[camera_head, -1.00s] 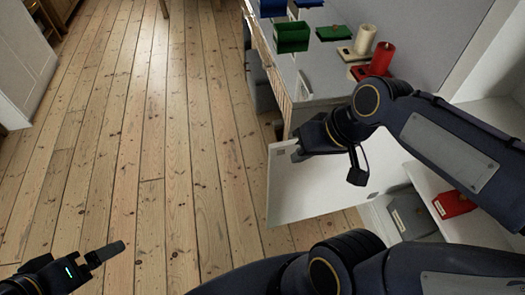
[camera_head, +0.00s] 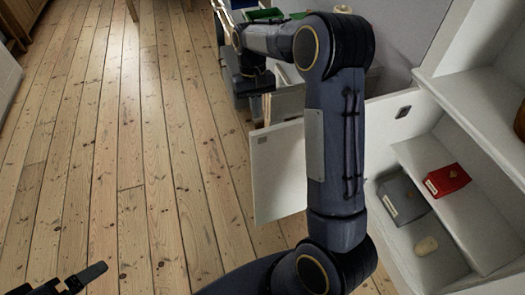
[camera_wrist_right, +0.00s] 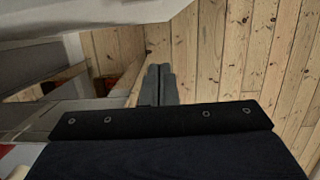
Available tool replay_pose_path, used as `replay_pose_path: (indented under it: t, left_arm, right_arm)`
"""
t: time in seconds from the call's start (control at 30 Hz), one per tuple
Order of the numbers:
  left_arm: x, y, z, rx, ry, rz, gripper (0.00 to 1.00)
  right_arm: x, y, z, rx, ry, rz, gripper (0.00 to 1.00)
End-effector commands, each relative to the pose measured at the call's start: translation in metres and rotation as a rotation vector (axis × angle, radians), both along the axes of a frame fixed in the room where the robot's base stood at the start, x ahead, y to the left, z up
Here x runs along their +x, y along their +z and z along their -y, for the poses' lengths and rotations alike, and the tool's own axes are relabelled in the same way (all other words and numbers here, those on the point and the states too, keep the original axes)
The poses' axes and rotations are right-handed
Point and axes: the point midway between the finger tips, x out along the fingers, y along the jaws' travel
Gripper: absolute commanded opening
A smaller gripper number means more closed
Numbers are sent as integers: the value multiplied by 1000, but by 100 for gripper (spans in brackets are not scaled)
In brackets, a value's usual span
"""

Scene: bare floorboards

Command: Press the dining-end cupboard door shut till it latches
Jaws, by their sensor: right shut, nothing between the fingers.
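The white cupboard door (camera_head: 277,172) stands open on the right in the head view, swung out from the white cupboard (camera_head: 408,155). It has a grey fitting near its free top corner and a dark one near the cupboard side. My right arm crosses in front of the door and hides its middle. My right gripper (camera_head: 254,88) is beyond the door's top edge; whether it touches the door cannot be seen. Its fingers are shut and empty in the right wrist view (camera_wrist_right: 158,84). My left gripper (camera_head: 86,278) is low at the left, over the floor, away from the door.
A grey-topped counter with green bins (camera_head: 262,14) lies behind my right arm. The floorboards (camera_head: 130,150) left of the door are clear.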

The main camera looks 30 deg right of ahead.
Motion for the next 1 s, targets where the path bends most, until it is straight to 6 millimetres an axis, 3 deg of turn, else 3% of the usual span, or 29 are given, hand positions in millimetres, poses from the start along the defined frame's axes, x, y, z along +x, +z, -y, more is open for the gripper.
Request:
replay_pose_path:
  t: [0.27, 0.7, 1.0]
  left_arm:
    - [0, -5, 0, 0, 0, 0, 99]
    - [0, -14, 0, 0, 0, 0, 99]
    - [0, -13, 0, 0, 0, 0, 99]
  right_arm:
    - [5, -29, 1, -22, 5, -31, 0]
    - [-18, -116, -4, -21, 5, -32, 0]
    - [-52, -110, -11, -20, 4, -26, 0]
